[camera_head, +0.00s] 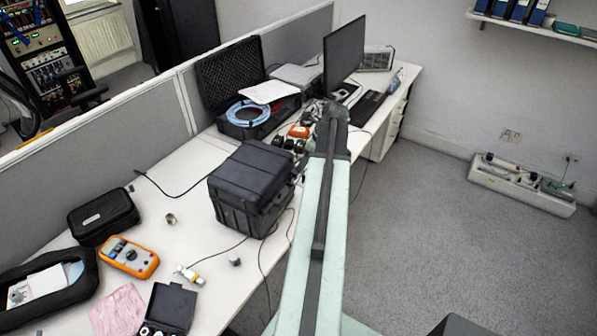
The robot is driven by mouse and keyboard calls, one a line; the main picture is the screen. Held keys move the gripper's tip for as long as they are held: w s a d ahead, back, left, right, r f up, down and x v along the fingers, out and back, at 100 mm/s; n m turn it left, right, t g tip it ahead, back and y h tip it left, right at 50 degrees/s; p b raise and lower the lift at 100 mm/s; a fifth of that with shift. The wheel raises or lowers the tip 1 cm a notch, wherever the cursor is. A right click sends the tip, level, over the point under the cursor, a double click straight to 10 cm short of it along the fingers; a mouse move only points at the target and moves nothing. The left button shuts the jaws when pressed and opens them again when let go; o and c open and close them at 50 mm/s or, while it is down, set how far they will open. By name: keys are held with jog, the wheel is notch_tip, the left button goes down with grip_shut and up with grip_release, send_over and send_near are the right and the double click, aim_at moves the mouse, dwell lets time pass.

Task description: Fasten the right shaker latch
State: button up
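A closed black hard case (250,188) with a ribbed lid stands on the white desk, left of my arm. It may be the shaker's case, but I cannot tell. No latch can be made out on it, and its right side is partly hidden beside my arm. My pale green arm runs from the bottom middle up to a dark joint over the desk's far part. No gripper fingers can be made out.
On the white desk (190,205) are an orange multimeter (129,257), a small black case (103,217), an open small box (169,306), and loose cables. Farther back are an open foam-lined case (230,76) and a monitor (344,55).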

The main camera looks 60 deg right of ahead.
aim_at(296, 173)
jog(key=b+x, duration=0.5)
jog(key=x, duration=0.1)
jog(key=shift+w+a+f, duration=0.1)
jog(key=shift+w+f, duration=0.05)
jog(key=shift+f, duration=0.15)
jog(key=shift+r, duration=0.1)
